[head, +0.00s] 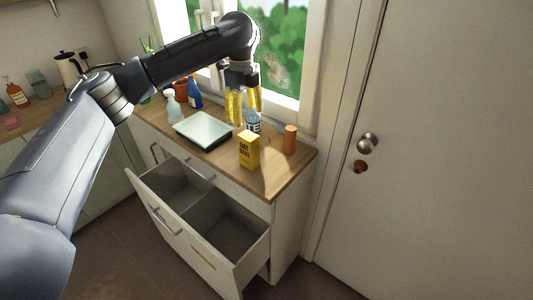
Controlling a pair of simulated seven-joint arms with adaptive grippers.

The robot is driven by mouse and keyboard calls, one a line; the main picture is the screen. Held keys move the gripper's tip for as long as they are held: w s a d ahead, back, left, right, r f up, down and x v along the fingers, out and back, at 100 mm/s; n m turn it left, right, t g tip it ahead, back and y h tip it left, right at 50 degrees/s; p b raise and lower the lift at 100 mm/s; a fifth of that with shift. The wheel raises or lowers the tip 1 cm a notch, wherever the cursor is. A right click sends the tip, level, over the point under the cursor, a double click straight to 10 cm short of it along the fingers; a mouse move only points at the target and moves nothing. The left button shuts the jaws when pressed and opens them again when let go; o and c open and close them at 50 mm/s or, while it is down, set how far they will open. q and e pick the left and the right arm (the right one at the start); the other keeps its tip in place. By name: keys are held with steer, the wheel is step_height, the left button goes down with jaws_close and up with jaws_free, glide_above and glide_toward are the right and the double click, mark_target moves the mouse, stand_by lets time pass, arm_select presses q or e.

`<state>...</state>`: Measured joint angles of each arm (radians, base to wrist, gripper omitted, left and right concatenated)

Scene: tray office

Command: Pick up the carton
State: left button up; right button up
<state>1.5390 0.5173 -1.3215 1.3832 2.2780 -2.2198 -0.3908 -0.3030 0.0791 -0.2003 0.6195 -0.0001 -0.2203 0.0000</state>
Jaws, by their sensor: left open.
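A yellow carton (248,150) with dark lettering stands upright on the wooden counter (278,176), close to its front edge. My left gripper (243,119) hangs above and a little behind the carton in the picture, with its yellow fingers pointing down. Its fingers are apart with nothing held between them. A bottle with a blue and white label (253,122) shows just behind the fingers and is partly hidden by them. My right gripper is not in view.
A scale-like flat tray (203,129) lies left of the carton, and an orange cylinder (291,139) stands right of it. A spray bottle (173,104) and a blue bottle (194,95) stand farther left. An open drawer (197,262) juts out below the counter. A window is behind.

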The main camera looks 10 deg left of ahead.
mark_target(249, 155)
arm_select(q)
steer(key=shift+s+d+m, duration=0.1)
steer(key=shift+m, duration=0.2)
steer(key=shift+d+f, duration=0.1)
steer(key=shift+f, duration=0.2)
step_height(249, 155, down, 17)
steer(key=shift+r, duration=0.2)
stand_by(0.3)
steer(key=shift+c, duration=0.4)
steer(key=c, duration=1.1)
